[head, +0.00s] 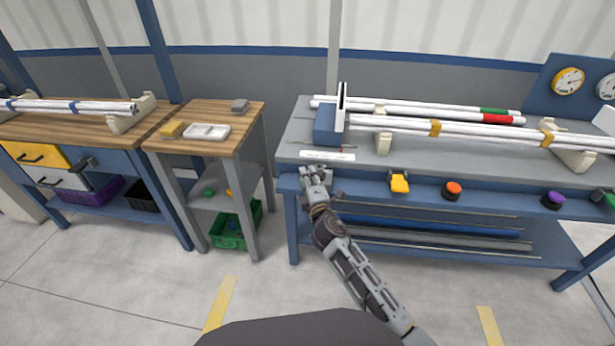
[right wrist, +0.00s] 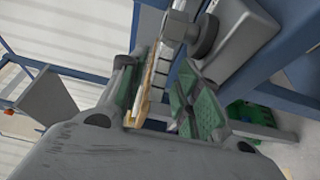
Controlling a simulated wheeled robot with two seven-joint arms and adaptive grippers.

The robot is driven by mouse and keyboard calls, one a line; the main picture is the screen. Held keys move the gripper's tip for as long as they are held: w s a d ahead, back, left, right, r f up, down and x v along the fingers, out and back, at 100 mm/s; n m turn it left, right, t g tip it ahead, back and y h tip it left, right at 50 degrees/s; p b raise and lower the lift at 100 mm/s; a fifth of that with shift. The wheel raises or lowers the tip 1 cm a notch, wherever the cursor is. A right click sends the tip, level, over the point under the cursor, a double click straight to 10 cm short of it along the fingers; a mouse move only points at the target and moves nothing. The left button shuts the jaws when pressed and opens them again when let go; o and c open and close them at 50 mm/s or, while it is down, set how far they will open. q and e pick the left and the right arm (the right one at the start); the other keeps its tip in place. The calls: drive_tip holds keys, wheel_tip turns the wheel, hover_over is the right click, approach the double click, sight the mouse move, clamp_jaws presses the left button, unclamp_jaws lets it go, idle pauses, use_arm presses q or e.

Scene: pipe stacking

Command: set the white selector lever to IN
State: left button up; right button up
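My right gripper (head: 316,178) is at the front left corner of the right-hand bench, just below its top edge. In the right wrist view its green-padded fingers (right wrist: 162,105) stand apart. A pale bar (right wrist: 160,70) with dark marks and a tan edge shows between them, next to a grey round part (right wrist: 204,36). I cannot tell whether this bar is the white selector lever or whether the fingers touch it. In the head view the gripper covers this spot, and no lever or IN mark can be made out. My left gripper is not in view.
The right-hand bench (head: 300,135) bears white pipes (head: 470,131) on cradles and a blue block (head: 325,125). A yellow knob (head: 399,183), an orange knob (head: 453,190) and a purple knob (head: 553,200) line its front. A green bin (head: 232,232) stands under the small left table.

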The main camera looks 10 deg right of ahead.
drive_tip(key=s+d, duration=0.1)
drive_tip(key=s, duration=0.9)
drive_tip(key=shift+s, duration=0.35)
idle(0.6)
